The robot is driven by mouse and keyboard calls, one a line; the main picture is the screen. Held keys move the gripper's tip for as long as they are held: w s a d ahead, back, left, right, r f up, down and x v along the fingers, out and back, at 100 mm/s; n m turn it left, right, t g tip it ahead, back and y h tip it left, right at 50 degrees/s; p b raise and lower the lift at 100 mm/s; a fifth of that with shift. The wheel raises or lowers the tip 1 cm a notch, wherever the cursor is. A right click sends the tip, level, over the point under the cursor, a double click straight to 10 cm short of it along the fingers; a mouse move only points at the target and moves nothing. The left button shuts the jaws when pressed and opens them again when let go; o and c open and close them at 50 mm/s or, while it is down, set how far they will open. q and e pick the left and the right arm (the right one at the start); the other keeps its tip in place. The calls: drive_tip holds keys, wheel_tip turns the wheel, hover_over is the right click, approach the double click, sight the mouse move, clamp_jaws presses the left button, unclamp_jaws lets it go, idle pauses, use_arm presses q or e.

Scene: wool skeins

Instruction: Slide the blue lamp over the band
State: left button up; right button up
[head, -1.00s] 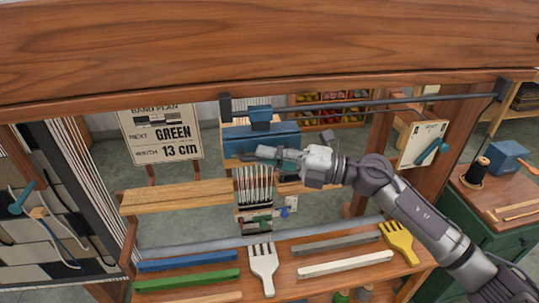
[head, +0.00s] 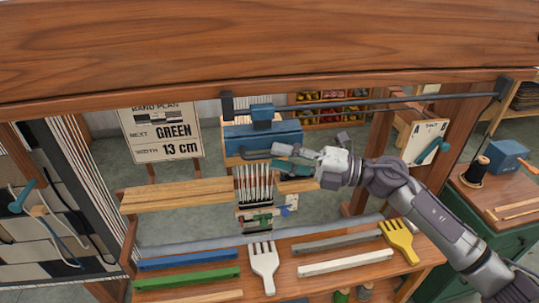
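The blue lamp (head: 275,137) hangs at the left end of a dark rail (head: 400,102). A dark bar handle (head: 256,155) sticks out at its front. A narrow strip of white warp threads with a woven part (head: 255,216), which looks like the band, hangs below the lamp. My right gripper (head: 276,159) is just right of the handle's end, with its grey and teal fingers spread apart and nothing seen between them. Whether a fingertip touches the handle is unclear. My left gripper is not in view.
A bench in front holds a blue bar (head: 188,260), a green bar (head: 187,279), a white comb (head: 263,264), a grey bar (head: 338,242), a white bar (head: 345,263) and a yellow comb (head: 399,240). The rail is clear right of the lamp.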

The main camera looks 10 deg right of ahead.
drive_tip(key=v, duration=0.8)
drive_tip(key=shift+s+d, duration=0.2)
drive_tip(key=shift+d, duration=0.1)
